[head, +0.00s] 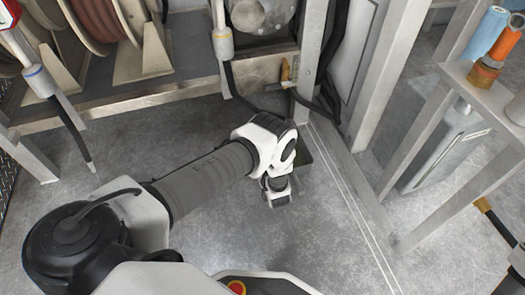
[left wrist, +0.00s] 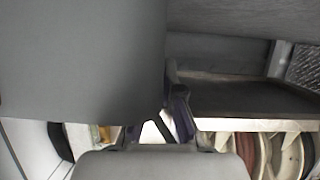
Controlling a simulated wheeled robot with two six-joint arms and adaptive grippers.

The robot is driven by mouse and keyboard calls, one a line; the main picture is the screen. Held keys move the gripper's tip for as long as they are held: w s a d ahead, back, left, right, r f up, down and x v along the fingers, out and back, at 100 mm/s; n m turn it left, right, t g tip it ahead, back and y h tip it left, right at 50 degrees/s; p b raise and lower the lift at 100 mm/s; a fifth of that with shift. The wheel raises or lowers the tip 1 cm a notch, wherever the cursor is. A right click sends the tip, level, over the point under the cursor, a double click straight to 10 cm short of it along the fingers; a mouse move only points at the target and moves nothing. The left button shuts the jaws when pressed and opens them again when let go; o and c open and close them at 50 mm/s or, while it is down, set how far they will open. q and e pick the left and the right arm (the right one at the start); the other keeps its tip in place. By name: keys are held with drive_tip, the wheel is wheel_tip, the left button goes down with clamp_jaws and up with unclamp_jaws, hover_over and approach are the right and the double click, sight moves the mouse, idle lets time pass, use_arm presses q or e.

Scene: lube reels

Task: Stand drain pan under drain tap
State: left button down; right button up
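A dark olive, box-like shape (head: 320,174), likely the drain pan, shows beside my left wrist near the frame's corner post. My arm hides most of it. The drain tap (head: 286,72), brass with an orange-yellow part, is on the frame above and behind it. My left wrist is low in front of the tap, and its fingers are hidden in the head view. In the left wrist view a large plain grey panel (left wrist: 80,55), perhaps the pan's wall, is very close. Dark finger-like parts (left wrist: 178,112) show at its edge; their grip is unclear.
Hose reels (head: 98,18) stand on a metal frame (head: 150,98) at the back left. A dispensing nozzle (head: 70,125) hangs at left. A metal stand (head: 455,165) with bottles is at right. Bare floor (head: 330,245) lies in front.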

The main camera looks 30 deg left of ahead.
use_arm(q)
drive_tip(key=w+a+b, duration=0.1)
drive_tip(key=w+a, duration=0.1)
drive_tip(key=w+a+f+b, duration=0.1)
drive_tip(key=w, duration=0.1)
drive_tip(key=shift+w+a+b, duration=0.3)
drive_tip(key=shift+w+a, duration=0.05)
drive_tip(key=shift+a, duration=0.05)
wheel_tip(320, 180, down, 3)
drive_tip(key=shift+s+d+f+b, duration=0.1)
drive_tip(key=shift+f+b, duration=0.1)
drive_tip(key=shift+b, duration=1.05)
drive_tip(key=shift+r, duration=0.25)
drive_tip(key=shift+f, duration=0.15)
drive_tip(key=c, duration=1.3)
unclamp_jaws()
